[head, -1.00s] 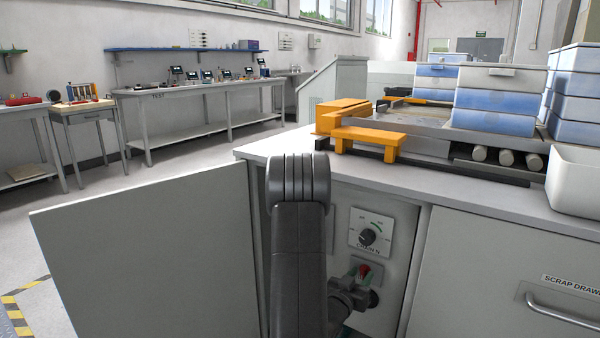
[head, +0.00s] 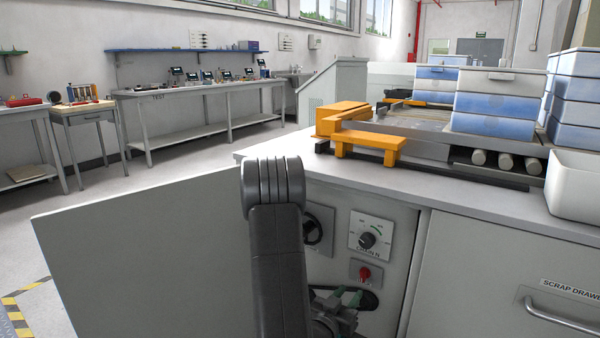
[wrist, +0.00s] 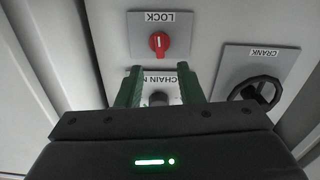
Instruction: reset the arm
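My gripper (head: 338,296) is low in front of the open cabinet bay in the head view, below the red LOCK knob (head: 364,273). Its two green fingers stand apart in the wrist view (wrist: 160,88), with nothing held between them. The CHAIN N dial (head: 368,239) is on the panel above the LOCK knob. In the wrist view the dial's knob (wrist: 158,98) shows beyond the gap between the fingers, partly hidden by the gripper body. The CRANK wheel (wrist: 256,93) is to the right there; my arm partly covers it in the head view.
An open grey door (head: 150,260) stands left of my arm. The SCRAP DRAWER (head: 510,275) is shut at right. The worktop (head: 450,190) carries orange fixtures (head: 365,145), stacked blue-white boxes (head: 495,100) and a white bin (head: 575,185). Open floor lies left.

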